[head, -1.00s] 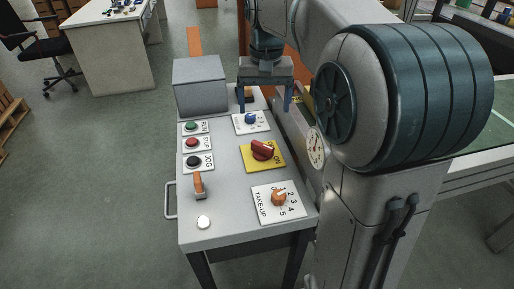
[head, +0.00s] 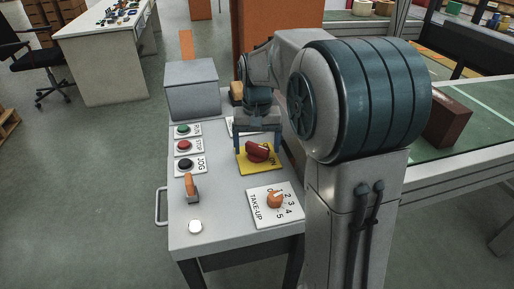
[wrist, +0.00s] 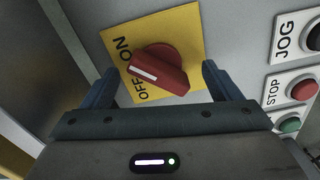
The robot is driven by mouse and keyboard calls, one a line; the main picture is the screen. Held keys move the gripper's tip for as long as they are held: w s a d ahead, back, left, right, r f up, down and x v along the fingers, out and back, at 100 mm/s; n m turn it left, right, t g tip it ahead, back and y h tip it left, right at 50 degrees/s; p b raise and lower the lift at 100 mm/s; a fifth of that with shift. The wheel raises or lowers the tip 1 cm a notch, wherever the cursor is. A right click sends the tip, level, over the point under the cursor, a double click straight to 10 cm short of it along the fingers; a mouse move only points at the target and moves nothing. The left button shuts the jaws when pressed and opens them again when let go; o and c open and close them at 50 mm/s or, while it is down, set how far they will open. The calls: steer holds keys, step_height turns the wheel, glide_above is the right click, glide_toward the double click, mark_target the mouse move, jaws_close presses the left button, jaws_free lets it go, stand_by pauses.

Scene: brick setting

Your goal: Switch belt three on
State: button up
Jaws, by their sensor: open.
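The red rotary switch (head: 258,151) sits on a yellow plate (head: 244,164) on the grey console top. The wrist view shows the red switch (wrist: 160,70) close up, with ON and OFF lettering on its yellow plate (wrist: 180,25). A white line on its handle points toward the lettered side; I cannot tell which word it marks. My gripper (head: 257,139) is open above the switch. In the wrist view my gripper (wrist: 158,82) has one finger on each side of the handle, with gaps showing. Contact is not visible.
Left on the console are green (head: 183,130), red STOP (head: 184,146) and black JOG (head: 186,165) buttons. A grey box (head: 192,90) stands behind; a conveyor (head: 440,150) runs right.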

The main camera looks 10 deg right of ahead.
steer(key=shift+f, duration=0.3)
steer(key=c, duration=1.2)
steer(key=shift+o, duration=0.2)
